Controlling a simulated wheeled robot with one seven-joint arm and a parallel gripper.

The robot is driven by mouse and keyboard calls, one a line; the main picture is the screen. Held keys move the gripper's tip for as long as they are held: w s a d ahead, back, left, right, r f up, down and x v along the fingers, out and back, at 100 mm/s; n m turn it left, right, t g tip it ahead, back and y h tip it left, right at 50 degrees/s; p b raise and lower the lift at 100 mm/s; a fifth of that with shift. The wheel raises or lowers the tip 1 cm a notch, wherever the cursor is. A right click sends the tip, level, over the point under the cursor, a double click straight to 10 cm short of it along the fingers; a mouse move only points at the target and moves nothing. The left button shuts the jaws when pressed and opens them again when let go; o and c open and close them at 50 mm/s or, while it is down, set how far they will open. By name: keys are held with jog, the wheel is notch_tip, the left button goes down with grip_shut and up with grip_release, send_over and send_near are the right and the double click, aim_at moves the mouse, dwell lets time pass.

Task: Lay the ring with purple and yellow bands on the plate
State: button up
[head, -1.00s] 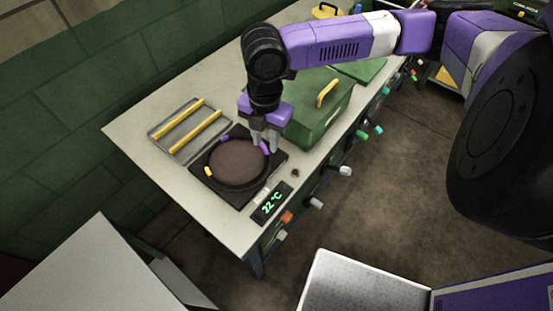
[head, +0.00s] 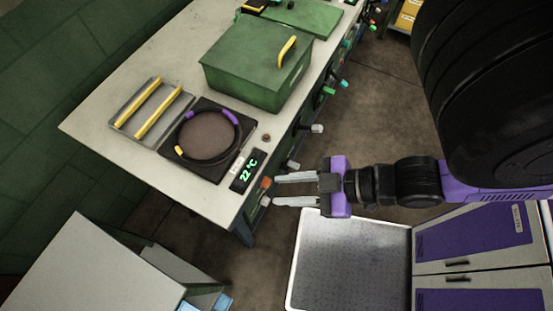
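The black ring with purple and yellow bands (head: 238,143) lies on the dark square hot plate (head: 219,175), around its round brown centre. Purple bands show at its top and left, and a yellow band at its lower left. My gripper (head: 297,189) is open and empty, with its two grey fingers pointing left. It is away from the ring, to the lower right, beyond the bench's front edge as seen in the head view.
A grey tray with yellow bars (head: 135,101) lies left of the plate. A green box with a yellow handle (head: 250,70) stands behind it. A display reading 22 °C (head: 247,172) is at the bench edge. Knobs (head: 317,129) stick out along the front. A white-rimmed tray (head: 350,255) is below my gripper.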

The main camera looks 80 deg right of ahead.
jog(key=w+a+r+m+t, duration=0.1)
jog(key=a+r+m+t, duration=0.1)
jog(key=r, duration=0.3)
jog(key=shift+w+a+r+t+h, duration=0.3)
jog(key=shift+a+r+h, duration=0.1)
jog(key=shift+a, duration=0.4)
jog(key=shift+f, duration=0.15)
notch_tip(320, 180, down, 6)
jog(key=b, duration=0.6)
jog(key=shift+f, duration=0.15)
